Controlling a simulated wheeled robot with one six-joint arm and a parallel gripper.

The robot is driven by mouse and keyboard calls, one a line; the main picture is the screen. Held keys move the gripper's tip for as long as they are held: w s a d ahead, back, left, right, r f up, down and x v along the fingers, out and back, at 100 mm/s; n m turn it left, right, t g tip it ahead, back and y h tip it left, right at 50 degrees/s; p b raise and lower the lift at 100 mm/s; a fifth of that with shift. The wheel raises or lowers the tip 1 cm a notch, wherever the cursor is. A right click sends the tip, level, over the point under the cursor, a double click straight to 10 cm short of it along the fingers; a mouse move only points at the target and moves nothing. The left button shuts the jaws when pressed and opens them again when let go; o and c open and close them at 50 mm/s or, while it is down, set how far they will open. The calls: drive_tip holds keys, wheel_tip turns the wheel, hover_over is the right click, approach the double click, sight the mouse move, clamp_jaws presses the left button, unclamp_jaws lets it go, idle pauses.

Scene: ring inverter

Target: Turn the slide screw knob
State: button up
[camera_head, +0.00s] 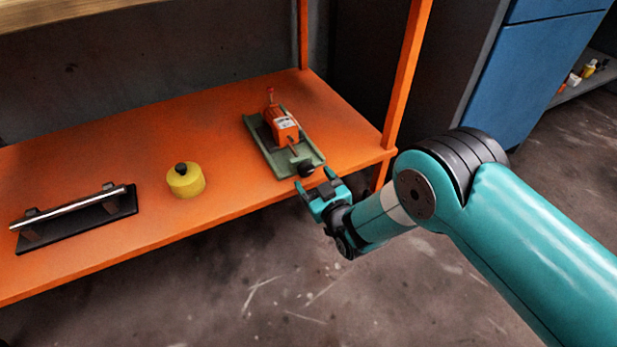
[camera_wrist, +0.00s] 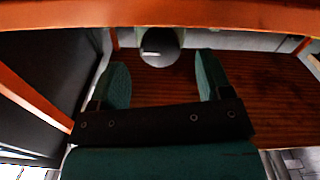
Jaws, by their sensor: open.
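The slide screw unit has a long green base (camera_head: 262,147) near the front right of the orange shelf, with an orange carriage (camera_head: 284,127) on it. Its round black knob (camera_head: 305,169) is at the base's near end, by the shelf's front edge. My teal gripper (camera_head: 315,181) is open and empty just in front of the knob, its fingers toward it. In the wrist view, the knob (camera_wrist: 160,46) shows as a dark disc between and slightly beyond the open fingertips (camera_wrist: 161,62). Whether the fingertips overlap the knob in depth I cannot tell.
On the same orange shelf (camera_head: 105,135) stand a yellow cylinder with a black top (camera_head: 185,181) and a black plate with a silver bar (camera_head: 75,218). An orange upright post (camera_head: 405,75) rises right of the unit. The floor before the shelf is clear.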

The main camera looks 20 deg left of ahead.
sight(308, 172)
drive_tip(key=shift+b+x, duration=0.5)
drive_tip(key=shift+x, duration=0.55)
drive_tip(key=shift+w+a, duration=0.4)
drive_tip(key=shift+a, duration=0.1)
drive_tip(key=c, duration=0.9)
drive_tip(key=shift+m+p, duration=0.3)
drive_tip(key=shift+m, duration=2.6)
